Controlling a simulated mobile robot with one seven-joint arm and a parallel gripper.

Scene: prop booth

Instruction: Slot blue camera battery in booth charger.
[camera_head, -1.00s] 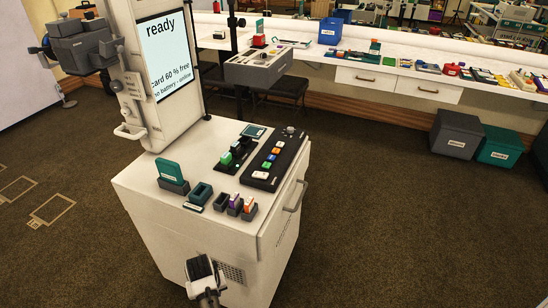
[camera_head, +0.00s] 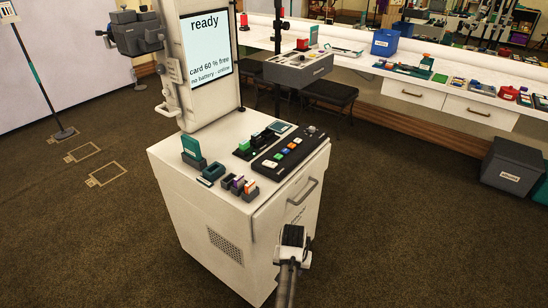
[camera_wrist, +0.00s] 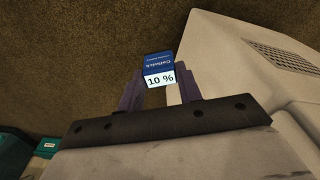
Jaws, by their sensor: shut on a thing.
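My gripper (camera_wrist: 160,82) is shut on a blue battery (camera_wrist: 158,58) in the wrist view. The battery's white label reads "10 %", and it sits between the two fingertips. In the head view my gripper (camera_head: 292,235) is in front of the booth cabinet (camera_head: 205,190), below its top, and the battery cannot be made out there. What looks like the charger (camera_head: 257,142), a dark unit with a green block in it, lies on the cabinet top, left of the button panel. The gripper is well apart from it.
On the cabinet top stand a button panel (camera_head: 288,151), a teal card in a holder (camera_head: 192,152), a dark empty-looking holder (camera_head: 213,171) and several small holders with coloured pieces (camera_head: 238,184). A handle (camera_head: 301,193) juts from the cabinet side. The screen (camera_head: 208,50) reads "ready". Open carpet lies right.

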